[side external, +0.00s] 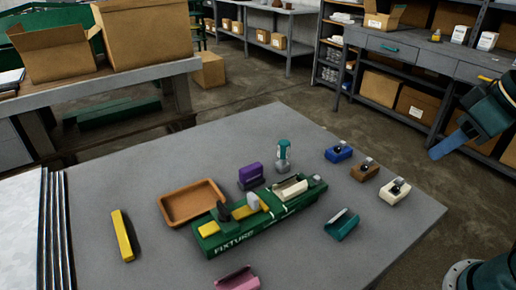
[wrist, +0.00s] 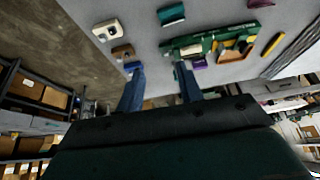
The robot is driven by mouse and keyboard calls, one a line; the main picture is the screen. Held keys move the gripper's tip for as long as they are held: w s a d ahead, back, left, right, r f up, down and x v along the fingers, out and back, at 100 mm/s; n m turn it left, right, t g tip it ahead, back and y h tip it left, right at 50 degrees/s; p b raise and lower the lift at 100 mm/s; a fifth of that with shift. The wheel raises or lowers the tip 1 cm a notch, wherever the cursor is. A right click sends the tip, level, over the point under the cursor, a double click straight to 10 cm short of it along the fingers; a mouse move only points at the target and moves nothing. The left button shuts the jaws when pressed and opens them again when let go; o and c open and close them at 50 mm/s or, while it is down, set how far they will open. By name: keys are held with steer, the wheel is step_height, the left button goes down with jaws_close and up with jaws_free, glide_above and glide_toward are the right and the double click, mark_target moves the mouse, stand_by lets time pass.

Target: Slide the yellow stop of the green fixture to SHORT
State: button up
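The green fixture (side external: 270,227) lies on the grey table with FIXTURE lettered on its near side; it also shows in the wrist view (wrist: 207,40). Yellow pieces sit on its left half: one at the left end (side external: 208,229) and one in the middle (side external: 245,209), beside an upright black part (side external: 223,211) and a grey part (side external: 253,202). I cannot tell which yellow piece is the stop, nor read a SHORT mark. A cream piece (side external: 291,190) lies in its right half. My gripper (wrist: 158,68) is open and empty, its blue fingers apart; in the side view (side external: 438,154) it is right of the table, away from the fixture.
An orange-brown tray (side external: 163,207) stands behind the fixture's left end. A purple block (side external: 251,176) and teal-topped piece (side external: 283,156) stand behind it. Blue (side external: 338,152), brown (side external: 364,170), cream (side external: 395,192) and teal (side external: 342,225) blocks lie right. A yellow bar (side external: 123,236) lies left, a pink block (side external: 238,280) in front.

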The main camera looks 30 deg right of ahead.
steer(key=w+a+r+g, duration=0.2)
steer(key=w+a, duration=0.2)
steer(key=w, duration=0.5)
steer(key=g, duration=0.3)
glide_above(253, 196)
step_height(253, 196, down, 11)
steer(key=shift+f, duration=0.2)
step_height(253, 196, down, 14)
steer(key=shift+r, duration=0.25)
jaws_close()
